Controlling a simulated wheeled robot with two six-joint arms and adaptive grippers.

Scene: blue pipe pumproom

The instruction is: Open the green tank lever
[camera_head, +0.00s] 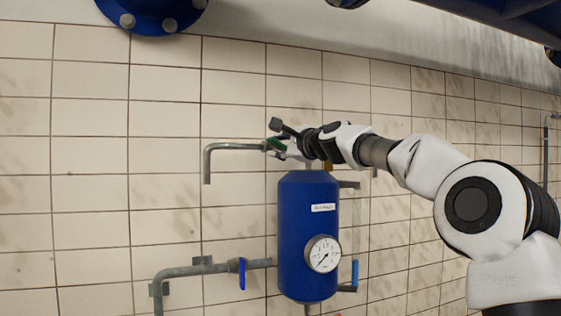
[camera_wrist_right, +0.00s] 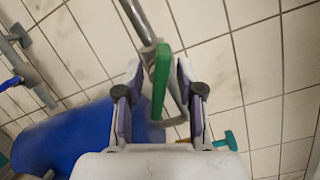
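The green tank lever (camera_wrist_right: 161,80) shows in the right wrist view as a flat green bar by the end of a grey pipe. It stands between the two fingers of my right gripper (camera_wrist_right: 158,88), with a gap visible on each side. The gripper is open. In the head view the green lever (camera_head: 276,145) is a small patch, partly hidden by my right gripper (camera_head: 284,141), above the blue tank (camera_head: 308,235). Whether a finger touches the lever cannot be told. My left gripper is not in view.
A round gauge (camera_head: 323,254) sits on the tank's front. A lower grey pipe carries a blue lever (camera_head: 242,273), and another blue lever (camera_head: 355,273) is right of the tank. A grey bent pipe (camera_head: 232,146) reaches left from the green lever. A tiled wall (camera_head: 100,200) stands behind.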

